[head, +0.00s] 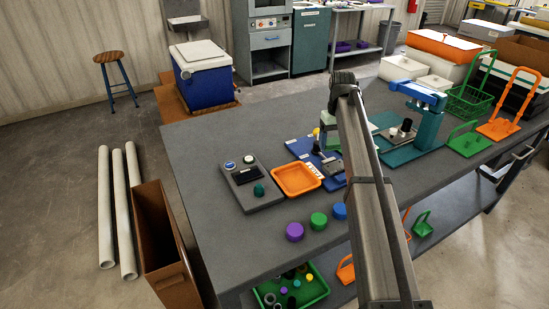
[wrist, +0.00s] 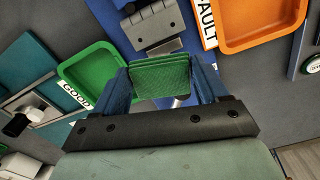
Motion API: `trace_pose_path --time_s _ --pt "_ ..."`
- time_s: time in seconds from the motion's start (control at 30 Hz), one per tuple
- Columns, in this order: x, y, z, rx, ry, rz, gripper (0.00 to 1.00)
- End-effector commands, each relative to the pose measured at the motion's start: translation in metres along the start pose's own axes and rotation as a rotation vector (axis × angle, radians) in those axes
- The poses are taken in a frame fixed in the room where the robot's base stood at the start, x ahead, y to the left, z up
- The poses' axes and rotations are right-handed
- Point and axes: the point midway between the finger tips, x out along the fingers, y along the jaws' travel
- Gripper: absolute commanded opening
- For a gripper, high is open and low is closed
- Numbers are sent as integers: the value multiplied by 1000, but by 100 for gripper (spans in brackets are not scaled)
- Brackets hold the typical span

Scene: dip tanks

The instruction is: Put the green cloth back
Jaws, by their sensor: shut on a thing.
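My gripper (wrist: 160,78) has two blue fingers, and in the wrist view they are shut on the green cloth (wrist: 160,84), a folded, layered green piece. Behind it lies a blue mat (wrist: 188,40) with a grey metal fixture (wrist: 152,24). A green tray (wrist: 84,66) labelled GOOD is at the left, partly behind a finger. An orange tray (wrist: 255,22) labelled FAULT is at the upper right. In the head view, my gripper (head: 326,143) is over the blue mat, right of the orange tray (head: 297,179); I cannot make out the cloth there.
A grey plate (head: 252,183) with small parts lies left of the orange tray. Purple (head: 295,232), green (head: 318,221) and blue (head: 339,211) round pieces stand near the front edge. A teal press (head: 428,122) stands at the right. The table's left part is clear.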

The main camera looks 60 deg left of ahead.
Motion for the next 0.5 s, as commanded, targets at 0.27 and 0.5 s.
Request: trace_pose_path --time_s 0.27,0.5 --pt "-13 -104 -59 -151 1 1 45" --pt "-20 -161 -82 -228 1 1 45"
